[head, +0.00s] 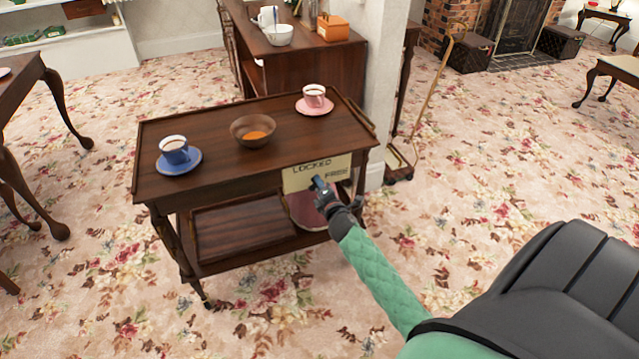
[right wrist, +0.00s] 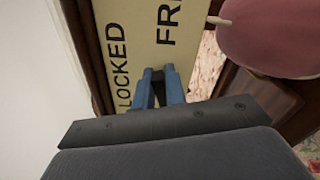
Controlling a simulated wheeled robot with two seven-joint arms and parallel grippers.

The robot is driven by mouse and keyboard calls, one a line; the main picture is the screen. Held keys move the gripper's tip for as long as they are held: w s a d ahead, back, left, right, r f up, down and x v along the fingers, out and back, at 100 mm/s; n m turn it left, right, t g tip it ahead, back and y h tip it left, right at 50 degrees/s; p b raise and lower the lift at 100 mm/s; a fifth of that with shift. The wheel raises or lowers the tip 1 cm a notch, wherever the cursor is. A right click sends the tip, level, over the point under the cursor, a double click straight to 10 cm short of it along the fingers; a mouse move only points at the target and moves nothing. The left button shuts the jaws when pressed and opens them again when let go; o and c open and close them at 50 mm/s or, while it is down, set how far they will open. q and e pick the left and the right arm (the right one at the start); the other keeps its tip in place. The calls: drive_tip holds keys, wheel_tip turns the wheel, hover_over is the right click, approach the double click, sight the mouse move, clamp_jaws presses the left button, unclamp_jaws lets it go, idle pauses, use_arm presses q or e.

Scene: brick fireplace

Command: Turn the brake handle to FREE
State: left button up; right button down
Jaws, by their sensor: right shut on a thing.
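A dark wooden trolley (head: 210,130) carries a cream plate (head: 300,181) on its front side, with LOCKED at the left and FREE at the right. The plate also shows in the right wrist view (right wrist: 139,32), with its lettering turned sideways. My right gripper (head: 319,183) is in front of the plate, below the word LOCKED. In the right wrist view its blue fingers (right wrist: 158,75) are shut close to the plate, between the two words and nearer LOCKED. They hold the brake handle, which is mostly hidden by them. My left gripper is in neither view.
A blue cup on a saucer (head: 174,152), a brown bowl (head: 240,131) and a pink cup (head: 314,95) stand on the trolley top. A round pink thing (head: 303,212) is on the lower shelf, close beside my right gripper. Carpet lies open at the right.

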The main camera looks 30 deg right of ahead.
drive_tip(key=shift+f+m, duration=0.15)
drive_tip(key=shift+m, duration=1.15)
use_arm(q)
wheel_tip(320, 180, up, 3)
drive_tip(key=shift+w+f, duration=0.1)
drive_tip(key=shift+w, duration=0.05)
use_arm(e)
drive_tip(key=shift+d+m, duration=0.1)
drive_tip(key=shift+m, duration=0.2)
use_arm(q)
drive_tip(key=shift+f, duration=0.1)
use_arm(e)
drive_tip(key=c, duration=1.4)
unclamp_jaws()
drive_tip(key=shift+c, duration=0.2)
